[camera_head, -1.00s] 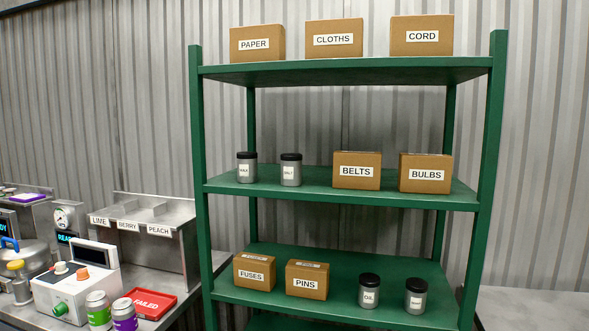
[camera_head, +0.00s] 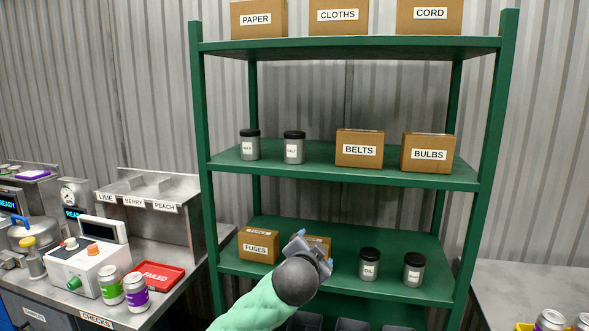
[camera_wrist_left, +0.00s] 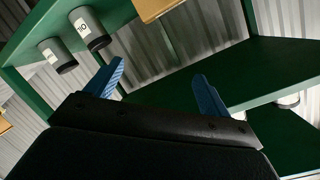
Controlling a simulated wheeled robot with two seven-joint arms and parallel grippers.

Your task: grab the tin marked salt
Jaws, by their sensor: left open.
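The tin that appears to be marked salt (camera_head: 294,148) is grey with a black lid and stands upright on the middle green shelf, left of the BELTS box. A similar tin (camera_head: 249,146) with a small, hard-to-read label stands to its left. My left gripper (camera_head: 314,248) is open and empty, below the salt tin and in front of the PINS box, which it mostly hides. In the left wrist view its blue fingers (camera_wrist_left: 157,90) are spread with nothing between them. That tilted view shows a tin, seemingly the oil one (camera_wrist_left: 88,28), and another tin (camera_wrist_left: 58,56). My right gripper is not in view.
The lower shelf (camera_head: 340,285) holds the FUSES box (camera_head: 258,246), an oil tin (camera_head: 369,264) and another tin (camera_head: 414,270). BELTS (camera_head: 359,149) and BULBS (camera_head: 428,153) boxes stand right of the salt tin. Boxes fill the top shelf. A cluttered counter is at left.

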